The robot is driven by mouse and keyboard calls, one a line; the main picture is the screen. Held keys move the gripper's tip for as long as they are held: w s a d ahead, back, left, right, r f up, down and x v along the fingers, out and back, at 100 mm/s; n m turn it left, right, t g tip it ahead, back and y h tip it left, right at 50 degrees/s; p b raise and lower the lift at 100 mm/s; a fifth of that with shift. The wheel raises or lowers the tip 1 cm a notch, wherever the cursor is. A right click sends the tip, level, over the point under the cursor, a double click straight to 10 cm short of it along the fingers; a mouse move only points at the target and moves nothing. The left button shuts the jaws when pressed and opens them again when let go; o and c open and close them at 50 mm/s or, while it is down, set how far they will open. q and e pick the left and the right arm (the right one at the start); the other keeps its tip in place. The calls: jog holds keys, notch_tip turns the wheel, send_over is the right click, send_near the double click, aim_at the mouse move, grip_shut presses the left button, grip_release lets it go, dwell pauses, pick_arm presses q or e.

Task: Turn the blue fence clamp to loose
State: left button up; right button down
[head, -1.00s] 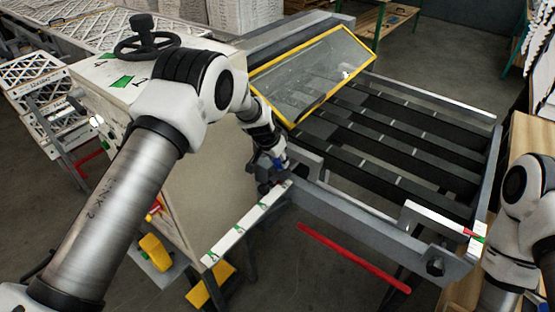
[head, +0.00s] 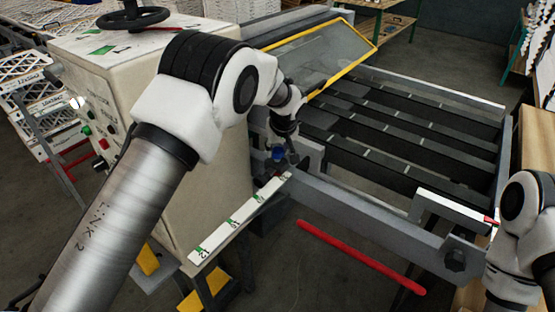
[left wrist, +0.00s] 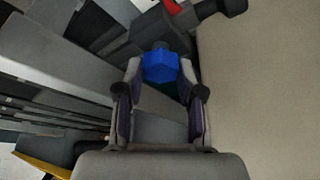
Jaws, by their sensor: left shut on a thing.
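The blue fence clamp (left wrist: 162,67) is a small blue knob between the fingertips of my left gripper (left wrist: 160,72) in the left wrist view. The fingers are shut on it from both sides. In the head view a bit of the blue clamp (head: 278,154) shows at my left gripper (head: 279,160), beside the cream cabinet and above the inner end of the white scale strip (head: 240,222). My right arm enters at the right edge, and its gripper is out of the picture.
The cream machine cabinet (head: 190,110) stands close to my left arm. A yellow-framed clear guard (head: 325,55) tilts over the dark roller bed (head: 400,130). A grey rail (head: 370,210) and a red bar (head: 360,257) run along the front. A black handwheel (head: 133,17) tops the cabinet.

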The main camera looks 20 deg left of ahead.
pick_arm(q)
jog(key=shift+f+n+g+b, duration=0.3)
jog(key=shift+n+b, duration=0.4)
jog(key=shift+n, duration=0.2)
jog(key=shift+r, duration=0.1)
jog(key=o, duration=1.2)
jog(key=shift+w, duration=0.1)
jog(key=shift+r, duration=0.1)
